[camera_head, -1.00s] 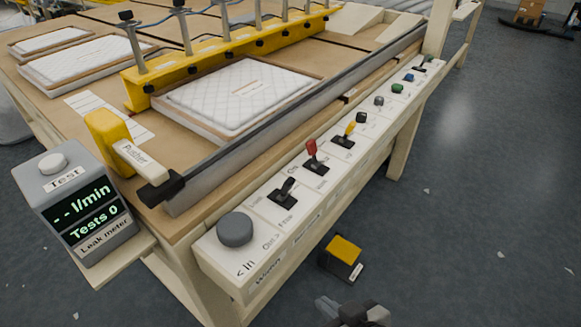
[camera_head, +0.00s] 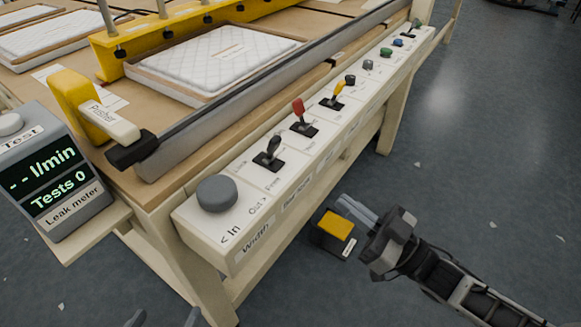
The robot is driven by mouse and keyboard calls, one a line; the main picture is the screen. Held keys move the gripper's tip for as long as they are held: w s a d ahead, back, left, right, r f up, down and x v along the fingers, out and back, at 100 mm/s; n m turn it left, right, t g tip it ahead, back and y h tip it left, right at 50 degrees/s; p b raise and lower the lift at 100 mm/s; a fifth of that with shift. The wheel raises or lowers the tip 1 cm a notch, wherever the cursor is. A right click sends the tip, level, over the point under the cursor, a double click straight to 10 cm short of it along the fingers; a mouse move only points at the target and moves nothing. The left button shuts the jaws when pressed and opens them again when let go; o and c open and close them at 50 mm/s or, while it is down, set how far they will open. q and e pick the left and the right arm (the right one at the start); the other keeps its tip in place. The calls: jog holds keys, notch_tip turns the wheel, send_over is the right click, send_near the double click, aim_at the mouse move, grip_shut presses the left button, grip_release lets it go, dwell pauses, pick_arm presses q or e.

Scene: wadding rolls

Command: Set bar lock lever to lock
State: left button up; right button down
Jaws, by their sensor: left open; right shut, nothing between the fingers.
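A black lever (camera_head: 271,148) stands in a black slot plate on the white control panel (camera_head: 300,168), just right of the round grey knob (camera_head: 217,192). Small labels lie beside it, apparently "Lock" and "Free", but which one it is set to is unclear. The long grey bar (camera_head: 235,112) runs along the table edge behind the panel. My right gripper (camera_head: 356,207) is shut and empty, in front of the panel and apart from the lever. My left gripper (camera_head: 165,318) shows only its two separated fingertips at the bottom edge, open and empty, well below the panel.
A red lever (camera_head: 302,116), a yellow lever (camera_head: 338,93) and several buttons follow along the panel. A yellow pedal (camera_head: 334,225) is on the floor beside my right gripper. A leak meter (camera_head: 52,180) and a yellow pusher (camera_head: 80,105) stand at the left.

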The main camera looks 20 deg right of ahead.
aim_at(277, 147)
pick_arm(q)
jog(key=shift+r, duration=0.2)
pick_arm(e)
jog(key=shift+s+d+r+y, duration=0.1)
jog(key=shift+r+y, duration=0.15)
jog(key=shift+y, duration=0.15)
jog(key=p+x, duration=0.1)
jog(key=x, duration=1.3)
pick_arm(q)
jog(key=shift+s+f, duration=0.15)
pick_arm(e)
jog(key=shift+f, duration=0.1)
